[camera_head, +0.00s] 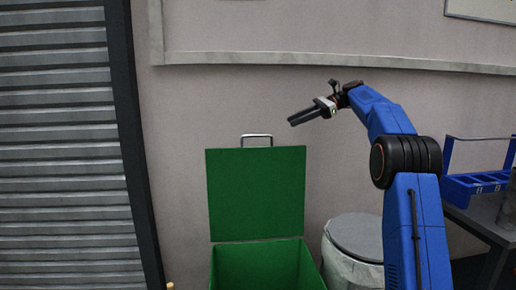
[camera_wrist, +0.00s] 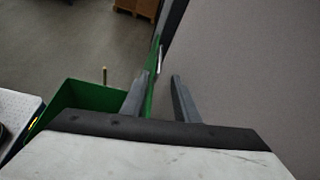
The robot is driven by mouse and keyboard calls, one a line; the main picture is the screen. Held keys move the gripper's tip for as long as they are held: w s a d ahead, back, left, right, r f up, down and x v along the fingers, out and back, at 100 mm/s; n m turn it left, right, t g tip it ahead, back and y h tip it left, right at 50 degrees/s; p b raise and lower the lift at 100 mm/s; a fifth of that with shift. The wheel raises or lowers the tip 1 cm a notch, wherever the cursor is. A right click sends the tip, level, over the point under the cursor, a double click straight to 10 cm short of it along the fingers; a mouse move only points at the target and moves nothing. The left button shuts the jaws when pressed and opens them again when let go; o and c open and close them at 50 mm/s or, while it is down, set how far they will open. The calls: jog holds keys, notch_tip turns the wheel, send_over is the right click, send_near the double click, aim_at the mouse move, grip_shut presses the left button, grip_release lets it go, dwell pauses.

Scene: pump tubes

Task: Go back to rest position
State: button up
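My gripper (camera_head: 303,116) is raised in the air in the head view, pointing left, above and to the right of the green bin's lid. In the wrist view my gripper (camera_wrist: 158,80) has its two dark fingers spread apart with nothing held between them. The blue arm reaches up from the lower right of the head view and bends left at the top.
A green bin (camera_head: 262,262) stands with its lid (camera_head: 256,190) open against the wall; the bin also shows in the wrist view (camera_wrist: 93,97). A grey-lidded drum (camera_head: 357,237) stands to its right. A blue tray (camera_head: 474,187) sits on a table (camera_head: 470,215).

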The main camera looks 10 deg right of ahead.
jog(key=s+a+f+n+t+h, duration=0.1)
jog(key=s+a+f+n+h, duration=0.1)
jog(key=s, duration=0.7)
jog(key=s+a+f+n+h, duration=0.2)
jog(key=s+f, duration=0.1)
jog(key=s, duration=0.6)
jog(key=s+a+f+n+t+h, duration=0.1)
jog(key=s+a+f+n+h, duration=0.15)
jog(key=s, duration=0.55)
jog(key=s+d+f+n+h, duration=0.2)
jog(key=s+f+n, duration=0.1)
jog(key=s+f, duration=0.5)
jog(key=s+d+f+n+t+h, duration=0.1)
jog(key=s+d+f+n+h, duration=0.1)
jog(key=s+f, duration=0.6)
jog(key=s+d+f+n+h, duration=0.2)
jog(key=s+f+n, duration=0.3)
jog(key=s+f, duration=0.4)
jog(key=s+d, duration=0.1)
jog(key=s, duration=0.6)
jog(key=shift+d+t+h, duration=0.3)
jog(key=shift+h, duration=0.05)
